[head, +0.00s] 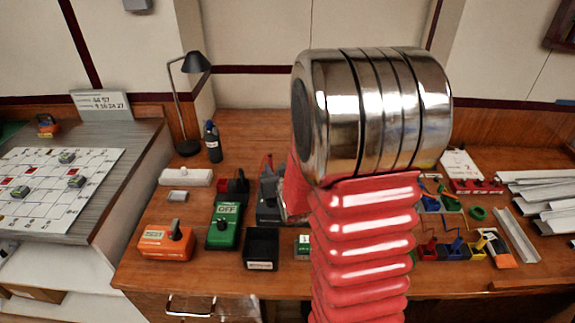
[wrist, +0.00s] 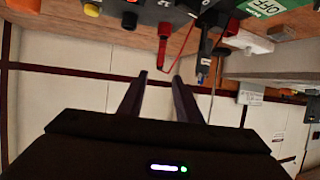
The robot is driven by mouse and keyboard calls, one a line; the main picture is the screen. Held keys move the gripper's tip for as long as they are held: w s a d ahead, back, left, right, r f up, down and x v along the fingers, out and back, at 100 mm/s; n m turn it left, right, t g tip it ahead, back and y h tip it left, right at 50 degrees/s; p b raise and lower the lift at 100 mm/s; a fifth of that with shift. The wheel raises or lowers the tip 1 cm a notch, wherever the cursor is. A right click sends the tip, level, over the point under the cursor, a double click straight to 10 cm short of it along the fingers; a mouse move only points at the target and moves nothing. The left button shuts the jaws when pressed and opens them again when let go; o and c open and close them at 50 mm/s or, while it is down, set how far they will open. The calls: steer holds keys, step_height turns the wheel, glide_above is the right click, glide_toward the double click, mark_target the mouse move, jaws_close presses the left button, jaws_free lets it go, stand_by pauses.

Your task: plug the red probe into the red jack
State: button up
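In the wrist view, which looks upside down, my gripper (wrist: 160,75) is open, with two dark fingers and a gap between them. A slim red piece with a dark end (wrist: 163,32), which looks like a probe or plug, stands just beyond the fingertips, apart from them. A thin red lead curves from near it. A second red piece (wrist: 232,27) stands further right beside a dark block; which one is the probe and which the jack I cannot tell. In the head view a small red-and-black block (head: 235,184) sits behind the green box. My arm hides my gripper there.
A dark device (head: 268,205) stands partly behind my arm. A lamp (head: 188,100) and dark bottle (head: 212,141) are at the back left. Colored parts crowd the right.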

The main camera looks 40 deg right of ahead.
steer(key=s+a+r+n+g+y, duration=0.1)
steer(key=s+a+r+g, duration=0.2)
steer(key=a, duration=0.4)
steer(key=s+a+r+n+y, duration=0.1)
steer(key=s+a+r+y, duration=0.1)
steer(key=s+a+r, duration=0.3)
steer(key=s+a+r+n+g+y, duration=0.1)
steer(key=s+a+r+g, duration=0.1)
steer(key=s+a, duration=0.3)
steer(key=s+a+r+n+g+y, duration=0.1)
steer(key=s+a+r, duration=0.1)
steer(key=s+a, duration=0.4)
steer(key=s, duration=0.5)
steer(key=shift+s+a+r+g, duration=0.2)
steer(key=shift+r+g, duration=0.15)
steer(key=shift+g, duration=0.05)
steer(key=shift+o, duration=0.6)
